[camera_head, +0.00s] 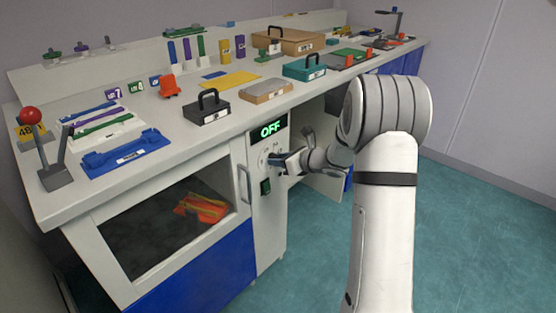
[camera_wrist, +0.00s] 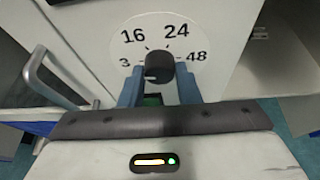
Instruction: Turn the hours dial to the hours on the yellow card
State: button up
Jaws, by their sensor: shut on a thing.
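The hours dial is a dark round knob (camera_wrist: 159,64) on a white disc, centred in the wrist view. Its labels 3, 16, 24 and 48 run from left over the top to right. A light mark shows low on the knob's left, but which label it points to is unclear. My gripper (camera_wrist: 159,80) is shut on the knob, one blue finger on each side. It also shows at the panel in the head view (camera_head: 281,160). The yellow card (camera_head: 25,131) stands at the bench's left end, partly hidden by a red-ball lever; its number looks like 48.
A green display (camera_head: 270,129) above the dial reads OFF. A green switch (camera_head: 265,186) sits below it. The oven door handle (camera_head: 243,184) juts out left of the panel. Orange items (camera_head: 202,208) show behind the oven window. Cases and tools crowd the bench top.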

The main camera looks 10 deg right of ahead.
jog(key=m+t+y, duration=0.1)
jog(key=m+t, duration=0.1)
jog(key=m, duration=1)
jog(key=f+m+t+y, duration=0.1)
jog(key=m+t, duration=0.2)
jog(key=m, duration=0.9)
jog(key=m+t+y, duration=0.1)
jog(key=m+t, duration=0.2)
jog(key=m, duration=0.9)
jog(key=shift+s+a+f+y+b, duration=0.2)
jog(key=shift+f+y+b, duration=0.15)
jog(key=shift+y+b, duration=0.05)
jog(key=shift+m, duration=0.4)
jog(key=o, duration=0.7)
jog(key=shift+o, duration=1.3)
jog(key=shift+r, duration=0.15)
